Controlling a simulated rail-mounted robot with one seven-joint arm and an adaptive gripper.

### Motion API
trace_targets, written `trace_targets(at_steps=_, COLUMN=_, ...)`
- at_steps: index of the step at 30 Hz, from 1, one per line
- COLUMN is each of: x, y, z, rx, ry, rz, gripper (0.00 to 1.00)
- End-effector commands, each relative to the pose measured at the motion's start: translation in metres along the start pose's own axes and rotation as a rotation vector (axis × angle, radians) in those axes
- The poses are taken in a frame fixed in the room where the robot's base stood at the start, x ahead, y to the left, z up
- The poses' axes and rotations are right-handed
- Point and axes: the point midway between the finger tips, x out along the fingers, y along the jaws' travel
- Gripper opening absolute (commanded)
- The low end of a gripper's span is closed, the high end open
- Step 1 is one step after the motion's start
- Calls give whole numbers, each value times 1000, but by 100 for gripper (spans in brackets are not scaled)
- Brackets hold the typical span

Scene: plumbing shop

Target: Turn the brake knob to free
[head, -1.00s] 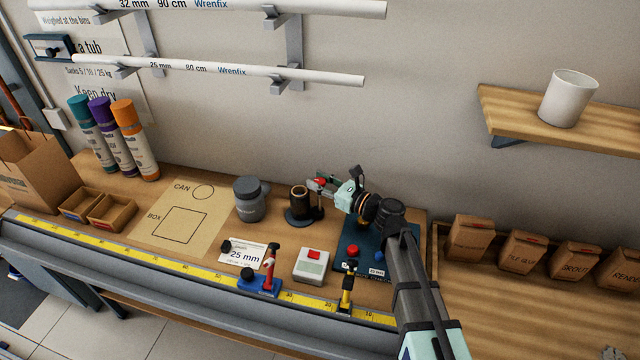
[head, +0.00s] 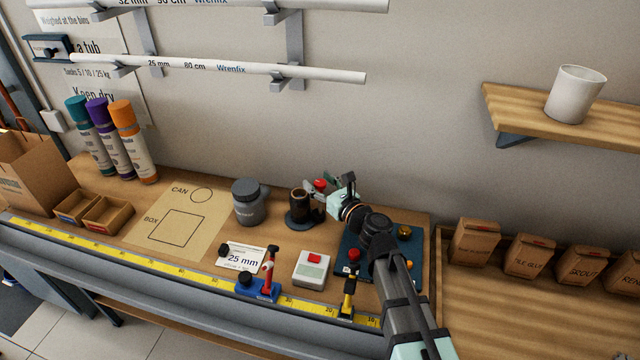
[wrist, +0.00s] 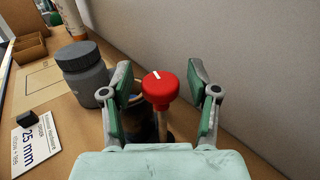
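The likely brake knob is a round red knob with a white line on top, on a thin post; it shows in the wrist view (wrist: 160,88) and in the head view (head: 320,184). The white line points away and slightly left in the wrist view. I cannot read any marking for free. My gripper (wrist: 165,90) is open, with one green-padded finger on each side of the red knob and a visible gap to both. In the head view my gripper (head: 327,190) is at the red knob, partly overlapping it.
A dark cup (head: 299,205) stands beside the knob's post, and a grey jar (head: 249,203) stands left of it. A blue plate (head: 352,241) with a red button (head: 354,255) and a brass knob (head: 404,231) lies under my arm. The wall is close behind.

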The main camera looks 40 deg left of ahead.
Motion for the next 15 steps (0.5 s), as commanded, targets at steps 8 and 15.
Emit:
trace_targets(at_steps=8, x=-5, y=0, z=-1, rx=-1, ry=1, rz=0, gripper=60)
trace_targets(at_steps=15, x=-37, y=2, z=0, rx=-1, ry=1, rz=-1, gripper=60)
